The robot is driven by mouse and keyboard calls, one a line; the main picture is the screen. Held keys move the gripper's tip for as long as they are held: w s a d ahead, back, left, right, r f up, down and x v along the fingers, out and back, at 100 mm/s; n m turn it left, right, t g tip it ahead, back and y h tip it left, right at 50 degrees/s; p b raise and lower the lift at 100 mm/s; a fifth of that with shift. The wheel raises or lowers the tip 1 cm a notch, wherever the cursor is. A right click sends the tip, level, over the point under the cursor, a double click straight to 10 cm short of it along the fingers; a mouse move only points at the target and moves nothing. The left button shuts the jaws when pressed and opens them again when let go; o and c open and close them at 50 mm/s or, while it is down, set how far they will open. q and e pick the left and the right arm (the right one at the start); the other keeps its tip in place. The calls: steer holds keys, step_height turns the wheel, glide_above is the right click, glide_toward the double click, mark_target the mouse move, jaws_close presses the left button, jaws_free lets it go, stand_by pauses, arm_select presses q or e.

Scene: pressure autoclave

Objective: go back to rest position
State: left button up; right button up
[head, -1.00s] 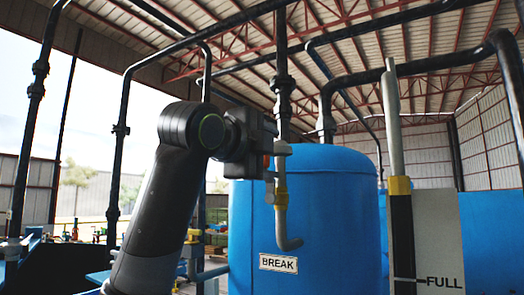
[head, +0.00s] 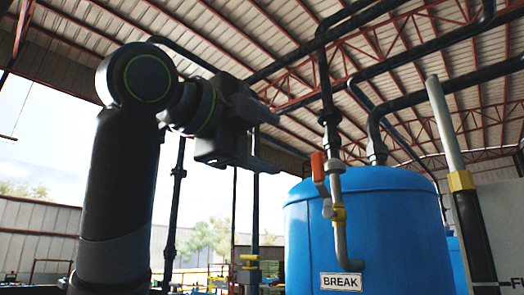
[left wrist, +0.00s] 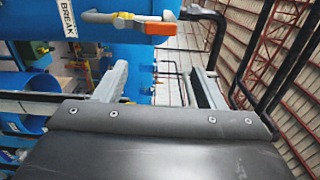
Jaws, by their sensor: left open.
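My left gripper (head: 272,140) is raised in the left half of the head view, pointing right, its two fingers apart and nothing between them. In the left wrist view its open fingers (left wrist: 160,85) frame an empty gap. A valve with an orange handle (head: 317,167) sits on a grey pipe in front of a blue tank marked BREAK (head: 375,235). The gripper is apart from the handle, to its left in the head view. The orange handle also shows beyond the fingers in the left wrist view (left wrist: 158,28). My right gripper is not in view.
Dark pipes (head: 327,80) run overhead and down to the tank. A light grey upright pipe with a yellow fitting (head: 460,181) stands at the right, by a pale panel. A pale wall (head: 40,225) is behind my arm at the left.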

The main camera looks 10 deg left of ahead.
arm_select(q)
steer(key=shift+s+a, duration=0.15)
steer(key=shift+s, duration=0.05)
stand_by(0.5)
